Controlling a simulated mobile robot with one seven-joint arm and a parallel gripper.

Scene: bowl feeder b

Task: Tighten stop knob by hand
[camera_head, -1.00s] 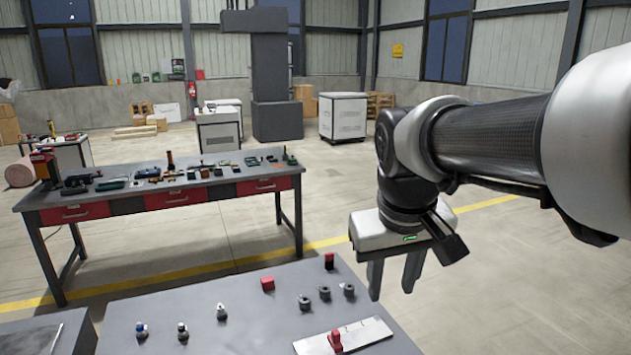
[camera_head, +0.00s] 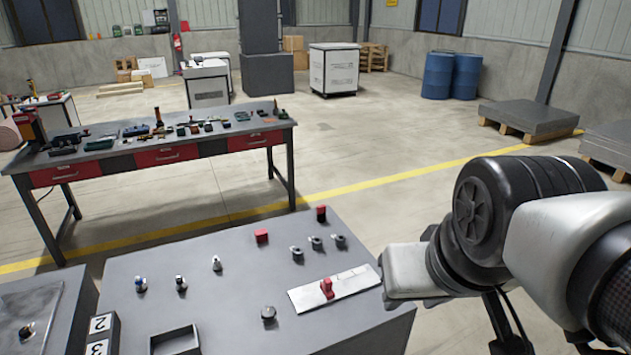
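A grey top panel (camera_head: 225,268) holds several small knobs and parts. A dark round knob (camera_head: 268,314) stands near its front middle. A red knob or lever (camera_head: 327,288) stands on a pale flat plate (camera_head: 356,282) to the right of it. I cannot tell which of these is the stop knob. The pale body of my gripper (camera_head: 414,270) is at the right edge of the panel, just right of the plate. Its fingers are not clearly visible, so its opening cannot be read. Nothing is seen held.
Three dark knobs (camera_head: 316,243), a red block (camera_head: 261,236) and a red-topped post (camera_head: 321,214) stand at the back of the panel. Small metal-topped parts (camera_head: 181,283) are at left. An open tray (camera_head: 175,341) and number blocks (camera_head: 102,325) are in front. A tool bench (camera_head: 110,152) stands behind.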

